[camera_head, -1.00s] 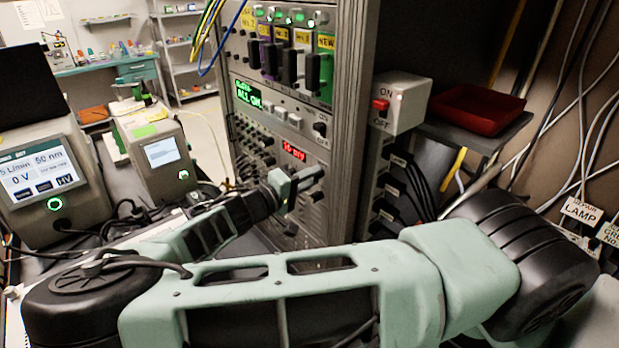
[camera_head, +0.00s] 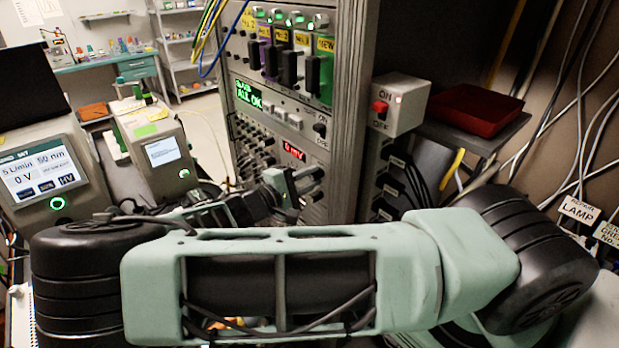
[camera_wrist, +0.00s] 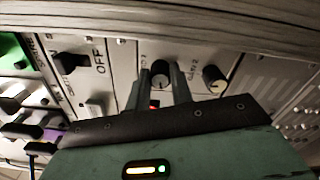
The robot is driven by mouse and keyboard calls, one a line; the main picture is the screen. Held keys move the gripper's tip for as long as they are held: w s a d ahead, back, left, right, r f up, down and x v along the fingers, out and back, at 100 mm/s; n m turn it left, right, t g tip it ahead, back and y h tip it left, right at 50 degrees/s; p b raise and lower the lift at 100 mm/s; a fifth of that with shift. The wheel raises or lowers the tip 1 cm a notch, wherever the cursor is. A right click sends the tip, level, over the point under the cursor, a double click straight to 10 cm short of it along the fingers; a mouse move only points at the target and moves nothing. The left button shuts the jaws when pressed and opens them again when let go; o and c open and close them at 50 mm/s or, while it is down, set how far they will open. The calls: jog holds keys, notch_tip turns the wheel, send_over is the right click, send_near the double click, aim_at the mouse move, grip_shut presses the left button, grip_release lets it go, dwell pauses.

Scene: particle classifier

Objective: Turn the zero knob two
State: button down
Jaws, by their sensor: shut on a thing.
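In the wrist view a round dark knob with a pale face (camera_wrist: 160,74) sits on the grey panel between the two fingers of my gripper (camera_wrist: 161,68). The gripper is shut on this knob, one finger on each side. A small label beside it is only partly legible. A second, similar knob (camera_wrist: 214,79) stands to the right, free of the fingers. In the head view my gripper (camera_head: 308,180) reaches the rack's lower front and hides the knob. The red display (camera_head: 294,151) above the gripper reads 0 mV.
The instrument rack (camera_head: 345,120) has switches, cables and a green ALL OK display (camera_head: 249,94). Two screened instruments (camera_head: 45,175) stand at left.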

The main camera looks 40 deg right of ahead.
jog(key=shift+w, duration=0.1)
jog(key=c, duration=1.5)
grip_release()
jog(key=a+b, duration=0.6)
jog(key=a, duration=1.1)
jog(key=shift+s+a+b, duration=0.25)
jog(key=shift+s+b, duration=0.1)
jog(key=shift+b, duration=0.05)
